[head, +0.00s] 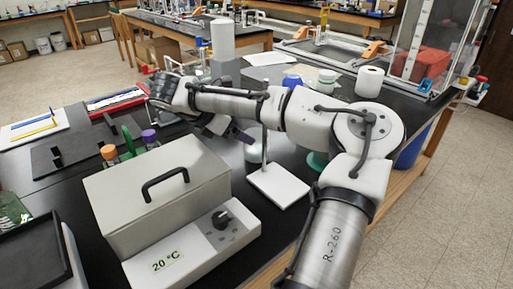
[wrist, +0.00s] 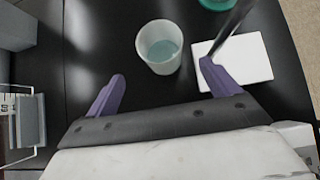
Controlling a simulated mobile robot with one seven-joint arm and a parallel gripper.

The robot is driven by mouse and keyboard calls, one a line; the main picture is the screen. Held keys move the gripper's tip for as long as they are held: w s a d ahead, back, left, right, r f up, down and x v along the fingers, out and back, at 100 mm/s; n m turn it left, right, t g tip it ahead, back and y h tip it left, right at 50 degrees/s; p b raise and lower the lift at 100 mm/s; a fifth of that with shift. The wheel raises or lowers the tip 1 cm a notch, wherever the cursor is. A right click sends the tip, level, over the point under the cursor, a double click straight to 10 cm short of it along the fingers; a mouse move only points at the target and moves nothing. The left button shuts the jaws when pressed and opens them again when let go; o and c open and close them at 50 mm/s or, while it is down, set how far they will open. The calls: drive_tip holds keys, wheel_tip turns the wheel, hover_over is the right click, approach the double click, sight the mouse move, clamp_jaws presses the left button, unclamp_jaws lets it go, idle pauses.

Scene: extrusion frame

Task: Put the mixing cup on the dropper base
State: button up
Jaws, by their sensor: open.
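The mixing cup (wrist: 158,50) is a pale, whitish cup with a blue-green interior, upright on the black bench in the wrist view. In the head view a pale rounded form (head: 254,152), probably this cup, shows partly behind the stand's rod. The dropper base (wrist: 245,62) is a flat white plate with a thin upright rod, right of the cup; it also shows in the head view (head: 280,186). The cup is beside the plate, not on it. My gripper (wrist: 162,72) is open and empty, its purple fingers spread on either side of the cup's near end.
A grey box with a black handle (head: 160,190) and a 20 °C control panel (head: 190,250) stand at the front left. Orange- and purple-capped bottles (head: 150,138) are behind it. A green round object (wrist: 214,3) lies beyond the plate. A paper roll (head: 369,81) stands behind my arm.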

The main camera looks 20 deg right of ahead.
sight(256, 145)
drive_tip(key=p+x, duration=0.1)
drive_tip(key=x, duration=0.7)
drive_tip(key=shift+s+d+f+p, duration=0.1)
drive_tip(key=shift+f+p, duration=0.05)
drive_tip(key=shift+p, duration=0.25)
drive_tip(key=c, duration=1.1)
drive_tip(key=shift+c, duration=0.2)
drive_tip(key=shift+r, duration=0.25)
